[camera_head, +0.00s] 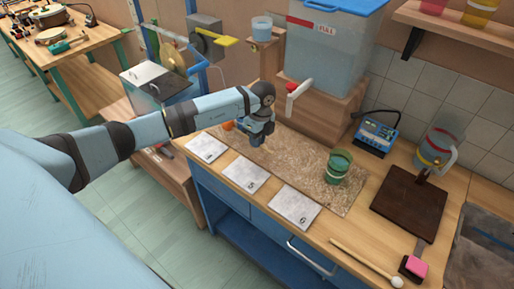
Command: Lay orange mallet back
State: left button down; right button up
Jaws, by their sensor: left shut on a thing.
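My left gripper (260,142) points down over the brown mat (305,172) on the counter. It is shut on the orange mallet, of which little shows. A small pale bit shows at the fingertips, and an orange rounded part (228,125), which looks like the mallet's head, shows to the left, just below my forearm. The rest of the mallet is hidden by my arm and gripper. I cannot tell whether the mallet touches the mat. My right gripper is not in view.
White numbered tiles (294,207) line the counter's front edge. A green glass (338,166) stands on the mat. A water tank (328,50) stands behind.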

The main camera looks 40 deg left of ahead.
aim_at(256, 155)
pick_arm(q)
jog(key=shift+f, duration=2.15)
jog(key=shift+f, duration=0.1)
jog(key=c, duration=1.2)
grip_release()
jog(key=shift+r, duration=0.2)
notch_tip(256, 155, up, 12)
jog(key=w+b, duration=0.1)
jog(key=shift+w+f, duration=0.15)
jog(key=shift+w, duration=0.25)
jog(key=shift+s+d+f, duration=0.1)
